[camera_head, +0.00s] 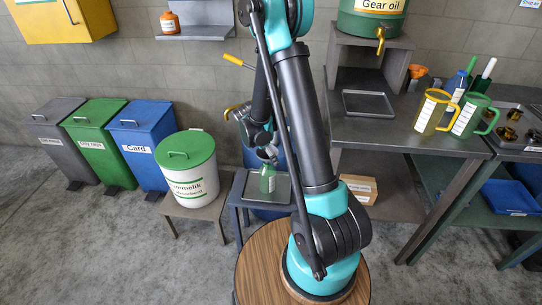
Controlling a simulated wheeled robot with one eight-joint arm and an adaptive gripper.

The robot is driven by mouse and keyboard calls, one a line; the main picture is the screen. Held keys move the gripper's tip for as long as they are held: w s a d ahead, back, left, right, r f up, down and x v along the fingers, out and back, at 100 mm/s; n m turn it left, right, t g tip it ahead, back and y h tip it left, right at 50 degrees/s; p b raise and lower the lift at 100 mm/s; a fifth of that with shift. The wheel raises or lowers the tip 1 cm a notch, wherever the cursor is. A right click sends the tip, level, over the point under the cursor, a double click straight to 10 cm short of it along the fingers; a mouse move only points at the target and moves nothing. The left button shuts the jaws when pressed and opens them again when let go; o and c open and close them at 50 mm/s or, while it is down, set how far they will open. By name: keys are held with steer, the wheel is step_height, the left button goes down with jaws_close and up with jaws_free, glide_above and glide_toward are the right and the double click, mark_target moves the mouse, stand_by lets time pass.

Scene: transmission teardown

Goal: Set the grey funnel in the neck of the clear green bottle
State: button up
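The clear green bottle (267,184) stands upright on a grey tray on a low stand, left of my arm's lower links. My gripper (267,153) hangs just above the bottle's neck, pointing down. A small grey shape at the fingers may be the grey funnel, but it blends with the grey gripper. I cannot tell whether the funnel is held or touches the neck. My fingers are too small and dark to show whether they are open or shut.
A blue drum (250,157) stands behind the stand. A white bin with a green lid (186,150) is at left.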

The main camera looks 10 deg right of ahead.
steer(key=o, duration=1)
steer(key=shift+r, duration=0.1)
steer(key=shift+r, duration=3.4)
